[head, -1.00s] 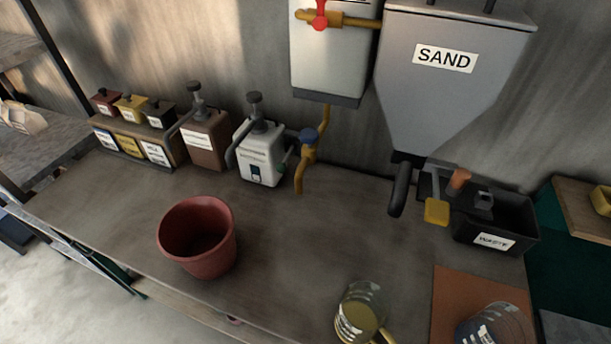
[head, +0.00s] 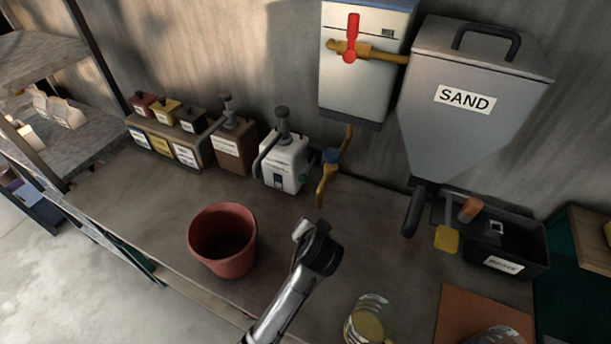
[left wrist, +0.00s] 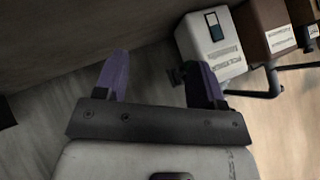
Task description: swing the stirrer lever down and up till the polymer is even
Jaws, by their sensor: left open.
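The white dispenser (head: 285,165) stands on the bench by the wall, with a grey pump top, a dark curved arm at its left and a small green part at its right. No stirrer lever can be told apart for certain. The left wrist view shows this white dispenser (left wrist: 212,45) at the top. My left gripper (left wrist: 160,72) is open, its two purple fingers apart, and a small dark piece (left wrist: 176,75) shows by the right finger; contact cannot be told. In the head view my left arm reaches over the bench, its fingers not clear. My right gripper is not in view.
A red bucket (head: 223,240) stands left of my arm. A glass jug (head: 368,322) stands at the front. The brown dispenser (head: 233,150), yellow tap (head: 325,180), sand hopper (head: 465,110) and black waste bin (head: 520,245) line the wall side.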

